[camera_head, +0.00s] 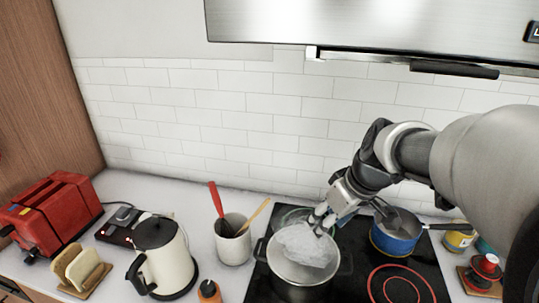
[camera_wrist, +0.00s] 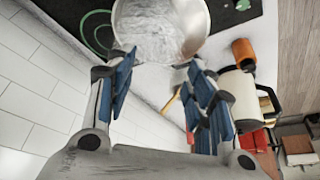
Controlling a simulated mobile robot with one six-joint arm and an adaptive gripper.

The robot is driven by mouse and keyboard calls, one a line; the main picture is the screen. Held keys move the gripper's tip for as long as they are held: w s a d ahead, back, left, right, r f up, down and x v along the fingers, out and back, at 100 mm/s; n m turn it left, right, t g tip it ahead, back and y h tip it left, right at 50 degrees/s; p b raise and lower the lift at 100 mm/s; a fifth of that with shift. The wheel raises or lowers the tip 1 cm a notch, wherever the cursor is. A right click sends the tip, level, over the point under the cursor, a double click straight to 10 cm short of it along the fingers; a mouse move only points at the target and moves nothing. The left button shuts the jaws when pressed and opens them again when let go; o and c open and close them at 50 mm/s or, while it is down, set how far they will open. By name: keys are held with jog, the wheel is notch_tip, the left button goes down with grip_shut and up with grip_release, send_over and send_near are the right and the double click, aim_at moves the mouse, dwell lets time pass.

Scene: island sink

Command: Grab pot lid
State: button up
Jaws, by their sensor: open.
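A large grey metal pot (camera_head: 302,287) stands on the black cooktop. Its round top shows a pale, cloudy, rippled patch (camera_head: 306,246); I cannot tell whether this is a clear lid or the pot's contents. I make out no separate lid or knob. My gripper (camera_head: 323,218) is above the pot's far rim, pointing down. In the wrist view, my gripper (camera_wrist: 160,64) has its blue-padded fingers spread apart with nothing between them. The pot (camera_wrist: 204,36) lies just beyond the fingertips at the top of that view, partly cut off. Contact cannot be told.
A blue saucepan (camera_head: 394,245) stands right of the pot. A utensil crock (camera_head: 233,246) and white kettle (camera_head: 168,262) stand left, with an orange bottle (camera_head: 209,293) in front. A red toaster (camera_head: 50,212) is farther left. The range hood (camera_head: 370,30) hangs above.

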jog(key=b, duration=0.3)
send_over(305, 243)
jog(key=s, duration=0.3)
jog(key=f, duration=0.6)
jog(key=d+f, duration=0.1)
jog(key=f, duration=0.2)
jog(key=shift+f, duration=0.1)
jog(key=x, duration=0.2)
jog(key=b+x, duration=0.1)
jog(key=x, duration=0.2)
jog(key=shift+w+f, duration=0.2)
jog(key=shift+w, duration=0.25)
jog(key=shift+r, duration=0.1)
jog(key=shift+c, duration=0.4)
grip_shut()
